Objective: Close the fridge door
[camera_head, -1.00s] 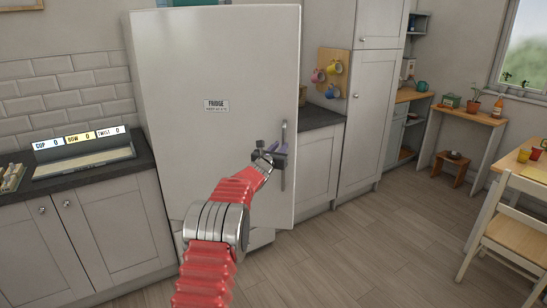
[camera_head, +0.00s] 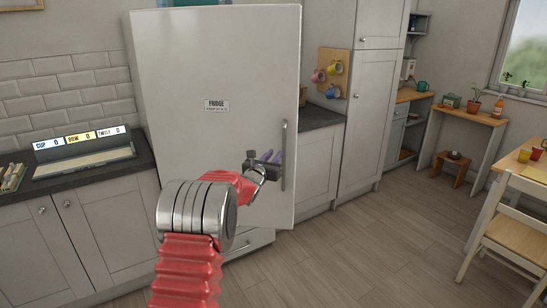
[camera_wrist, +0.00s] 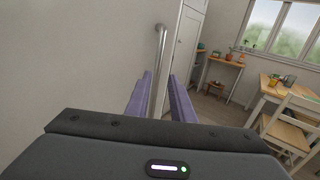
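The fridge door (camera_head: 215,150) is the large pale panel with the FRIDGE label (camera_head: 216,105) in the head view. It looks ajar, its handle side standing out past the drawer front below it. Its upright metal handle (camera_head: 284,165) is near the right edge and shows in the wrist view (camera_wrist: 160,60). My gripper (camera_head: 275,158) is just left of the handle. In the wrist view, the purple fingers of my gripper (camera_wrist: 159,82) are apart, one on each side of the handle in the picture. I cannot tell whether they touch it. The fridge's inside is hidden.
A dark counter (camera_head: 322,117) and a tall cupboard (camera_head: 365,110) are right of the fridge. Mugs hang on a wooden board (camera_head: 330,62). Another counter (camera_head: 140,160) is at left. A chair (camera_head: 510,225) stands far right. The floor (camera_head: 370,250) between is clear.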

